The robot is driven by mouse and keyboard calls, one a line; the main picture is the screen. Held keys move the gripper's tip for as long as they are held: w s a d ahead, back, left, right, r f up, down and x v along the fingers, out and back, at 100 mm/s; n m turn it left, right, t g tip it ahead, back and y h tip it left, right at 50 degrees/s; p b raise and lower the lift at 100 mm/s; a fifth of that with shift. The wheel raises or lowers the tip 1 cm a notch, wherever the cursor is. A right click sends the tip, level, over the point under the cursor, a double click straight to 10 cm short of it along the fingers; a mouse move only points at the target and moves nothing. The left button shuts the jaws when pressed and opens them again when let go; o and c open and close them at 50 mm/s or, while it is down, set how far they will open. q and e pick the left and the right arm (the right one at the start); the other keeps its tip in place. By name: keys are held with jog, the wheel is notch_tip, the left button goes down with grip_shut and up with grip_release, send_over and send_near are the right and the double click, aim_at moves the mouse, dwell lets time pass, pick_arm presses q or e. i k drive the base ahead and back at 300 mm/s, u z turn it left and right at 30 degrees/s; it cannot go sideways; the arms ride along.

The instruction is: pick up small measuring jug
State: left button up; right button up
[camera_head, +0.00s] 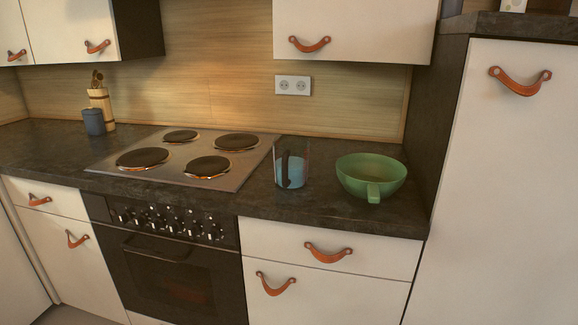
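A small jug-like vessel (290,170) stands upright on the dark countertop, right of the stove. It looks clear at the top and light blue lower down, with a dark upright strip on its side that may be a handle. I cannot tell for sure that it is the measuring jug. A green bowl (371,174) with a short handle or spout facing the front stands close to its right. Neither of my grippers is in view.
The stove top (188,155) with several dark hotplates lies to the left. A blue-grey cup (93,122) and a wooden utensil holder (103,108) stand at the far left. A tall white cabinet (508,190) bounds the counter on the right. Upper cabinets (354,28) hang above.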

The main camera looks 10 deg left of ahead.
aim_at(291, 151)
jog(key=u, duration=0.9)
jog(key=i, duration=0.35)
jog(key=z, duration=1.15)
